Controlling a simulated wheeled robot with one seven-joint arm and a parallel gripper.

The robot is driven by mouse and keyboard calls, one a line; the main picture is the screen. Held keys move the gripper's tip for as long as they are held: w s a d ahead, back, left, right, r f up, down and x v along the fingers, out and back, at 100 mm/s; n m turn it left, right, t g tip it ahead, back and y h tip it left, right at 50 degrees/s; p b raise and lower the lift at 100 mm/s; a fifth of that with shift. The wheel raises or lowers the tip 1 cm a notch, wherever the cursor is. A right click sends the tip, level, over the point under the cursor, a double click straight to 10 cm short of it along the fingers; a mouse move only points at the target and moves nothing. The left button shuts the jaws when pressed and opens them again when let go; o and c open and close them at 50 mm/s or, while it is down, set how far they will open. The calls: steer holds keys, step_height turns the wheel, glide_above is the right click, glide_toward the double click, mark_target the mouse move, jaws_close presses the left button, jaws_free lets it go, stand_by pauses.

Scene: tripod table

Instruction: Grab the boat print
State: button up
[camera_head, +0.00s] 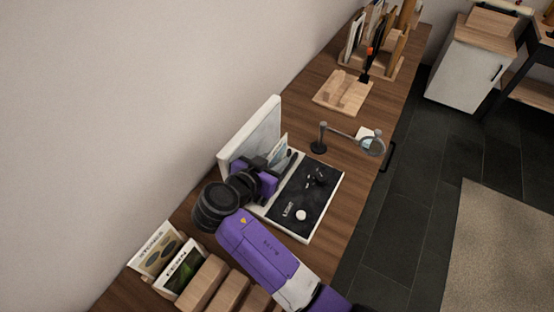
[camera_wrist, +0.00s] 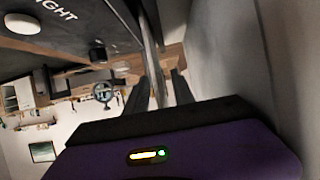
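A small pale print with some blue (camera_head: 280,149) stands upright beside the white backboard of the light unit in the head view. I take it for the boat print, but its picture is too small and partly hidden to confirm. In the wrist view a thin upright card (camera_wrist: 152,55) shows edge-on between my fingers. My gripper (camera_wrist: 157,90) has its two dark fingers apart, with a gap beside the card, so it looks open around it. In the head view my gripper (camera_head: 272,168) is next to the print and covers its lower part.
The light unit (camera_head: 324,214) has a black panel with a white knob. A magnifier on a stand (camera_head: 371,146) is right of it. Two other cards (camera_head: 155,250) and wooden blocks (camera_head: 204,284) stand at the near end. A wooden rack (camera_head: 388,66) is at the far end.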

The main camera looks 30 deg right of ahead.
steer(key=shift+w+d+f, duration=0.2)
steer(key=shift+d+f, duration=0.05)
steer(key=shift+d, duration=0.05)
jaws_close()
steer(key=shift+r, duration=0.1)
